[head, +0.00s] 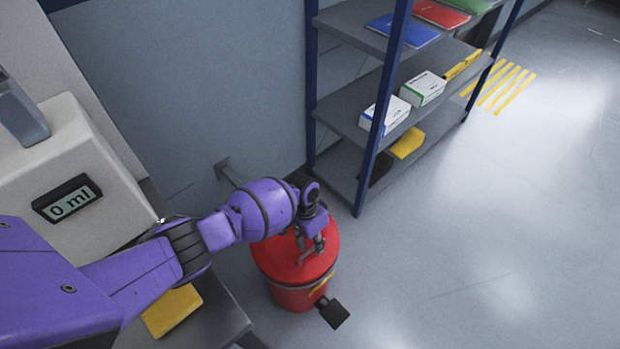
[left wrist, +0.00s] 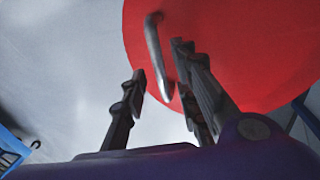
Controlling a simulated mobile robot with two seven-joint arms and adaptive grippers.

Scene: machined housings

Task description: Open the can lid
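The red can (head: 291,296) stands on the floor beside the shelf, with its red lid (head: 322,262) on top. A grey bar handle (head: 306,257) is on the lid. It also shows in the left wrist view (left wrist: 154,48), in front of the red lid (left wrist: 240,45). A black pedal (head: 333,312) sticks out at the can's base. My left gripper (head: 312,247) is over the lid, close to the handle. In the left wrist view its fingers (left wrist: 160,85) are apart, with the handle's end near the gap. Whether they touch it I cannot tell. My right gripper is not in view.
A blue-framed shelf (head: 350,105) with boxes and folders stands behind the can. A machine (head: 70,150) reading "0 ml" is at the left, near a grey surface with a yellow item (head: 171,311). The floor (head: 480,250) at right is clear.

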